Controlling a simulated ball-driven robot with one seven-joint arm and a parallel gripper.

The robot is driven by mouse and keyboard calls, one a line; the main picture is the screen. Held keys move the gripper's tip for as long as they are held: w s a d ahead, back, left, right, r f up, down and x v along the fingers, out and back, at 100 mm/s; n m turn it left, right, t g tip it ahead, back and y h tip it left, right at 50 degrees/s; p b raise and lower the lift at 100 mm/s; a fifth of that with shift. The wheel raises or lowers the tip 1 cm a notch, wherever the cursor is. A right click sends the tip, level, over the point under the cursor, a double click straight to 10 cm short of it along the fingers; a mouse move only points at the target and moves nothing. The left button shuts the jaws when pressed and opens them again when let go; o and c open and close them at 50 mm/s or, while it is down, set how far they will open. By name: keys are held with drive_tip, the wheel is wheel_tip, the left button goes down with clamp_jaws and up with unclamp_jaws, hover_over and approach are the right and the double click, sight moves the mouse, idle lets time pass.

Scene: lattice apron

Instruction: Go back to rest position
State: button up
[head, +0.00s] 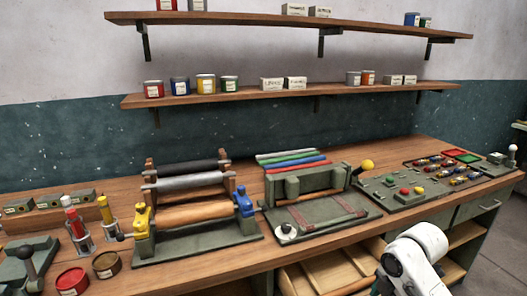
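The task names no object. Part of my arm (412,262), white with dark joints, shows at the bottom right in front of the workbench (245,262). My gripper is not in the head view, so its opening and anything it holds are hidden. The visible arm part appears in front of the bench's front edge, near the open shelf space below.
The bench carries a roller stand (200,250), a green press-like device (318,222) and a control panel (400,193). Red and yellow tubes stand in holders at left. An open drawer (330,268) sits below the bench top. Two wall shelves hold tins and boxes. Floor shows at far right.

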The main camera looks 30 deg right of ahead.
drive_tip(key=w+a+f+m+t+y, duration=0.1)
drive_tip(key=w+a+m, duration=0.2)
drive_tip(key=a, duration=0.7)
drive_tip(key=w+a+m+t+y, duration=0.1)
drive_tip(key=w+a+m+t, duration=0.2)
drive_tip(key=a, duration=0.7)
drive_tip(key=s+a+f+m+g, duration=0.2)
drive_tip(key=s+a+f+m, duration=0.15)
drive_tip(key=s, duration=0.25)
drive_tip(key=s+a+f+m+g, duration=0.2)
drive_tip(key=s+a+f+m, duration=0.15)
drive_tip(key=s, duration=0.35)
drive_tip(key=s+d+f+m+h, duration=0.1)
drive_tip(key=s+d+h, duration=0.1)
drive_tip(key=s+d, duration=0.2)
drive_tip(key=shift+s+d+f+m+g, duration=0.2)
drive_tip(key=shift+s+d+m+g, duration=0.1)
drive_tip(key=shift+s, duration=0.75)
